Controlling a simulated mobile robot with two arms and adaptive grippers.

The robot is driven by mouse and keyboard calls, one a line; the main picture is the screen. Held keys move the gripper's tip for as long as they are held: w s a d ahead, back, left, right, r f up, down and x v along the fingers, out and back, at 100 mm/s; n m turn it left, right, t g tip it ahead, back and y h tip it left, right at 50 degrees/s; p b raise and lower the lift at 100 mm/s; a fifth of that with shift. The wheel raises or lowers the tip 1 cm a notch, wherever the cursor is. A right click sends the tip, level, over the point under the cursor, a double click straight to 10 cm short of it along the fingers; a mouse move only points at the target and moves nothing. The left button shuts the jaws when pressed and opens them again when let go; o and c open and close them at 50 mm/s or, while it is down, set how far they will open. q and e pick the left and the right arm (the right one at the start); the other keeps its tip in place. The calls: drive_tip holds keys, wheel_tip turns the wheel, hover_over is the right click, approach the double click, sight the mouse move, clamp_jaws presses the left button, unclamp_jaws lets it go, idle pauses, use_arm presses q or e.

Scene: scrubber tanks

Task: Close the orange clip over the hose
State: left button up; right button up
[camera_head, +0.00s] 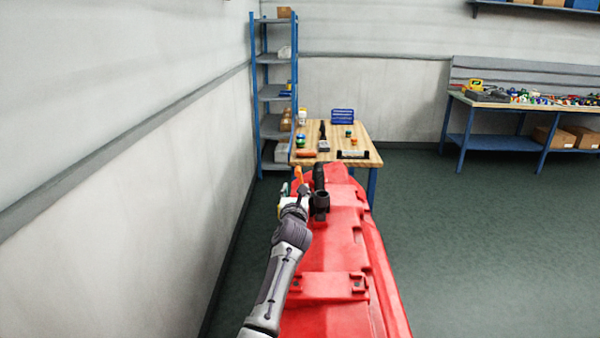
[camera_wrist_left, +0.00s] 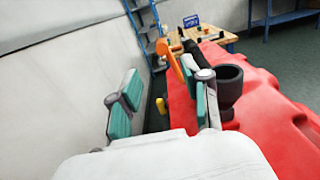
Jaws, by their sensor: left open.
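The orange clip (camera_head: 298,173) stands up at the far left edge of the red tank, and it also shows in the left wrist view (camera_wrist_left: 169,52) beyond my right-hand finger. A black hose (camera_head: 318,176) runs beside it along the tank top; in the wrist view the hose (camera_wrist_left: 190,45) is just right of the clip. The clip appears raised, not lying over the hose. My left gripper (camera_head: 295,197) is at the tank's left edge, near side of the clip. In the wrist view its teal-padded fingers (camera_wrist_left: 163,103) are wide apart with nothing held. My right gripper is not in view.
The red tank (camera_head: 345,240) fills the lower middle. A black cup-like fitting (camera_head: 320,204) stands close right of my left gripper. A wooden table (camera_head: 362,148) with small items is beyond. A wall runs along the left; open floor (camera_head: 480,240) lies right.

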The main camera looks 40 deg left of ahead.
sight(297, 176)
use_arm(q)
drive_tip(key=x, duration=0.5)
drive_tip(key=shift+w+a+f+b, duration=0.1)
drive_tip(key=shift+w+f+b, duration=0.05)
drive_tip(key=shift+w+b, duration=0.2)
drive_tip(key=b+x, duration=0.1)
drive_tip(key=x, duration=0.3)
drive_tip(key=shift+f+b, duration=0.2)
drive_tip(key=shift+b, duration=0.15)
drive_tip(key=shift+w+a+r, duration=0.1)
drive_tip(key=shift+w+a, duration=0.1)
drive_tip(key=shift+a, duration=0.05)
drive_tip(key=shift+w+a+b, duration=0.3)
drive_tip(key=shift+w+b, duration=0.15)
drive_tip(key=shift+r, duration=0.15)
drive_tip(key=c, duration=0.8)
clamp_jaws()
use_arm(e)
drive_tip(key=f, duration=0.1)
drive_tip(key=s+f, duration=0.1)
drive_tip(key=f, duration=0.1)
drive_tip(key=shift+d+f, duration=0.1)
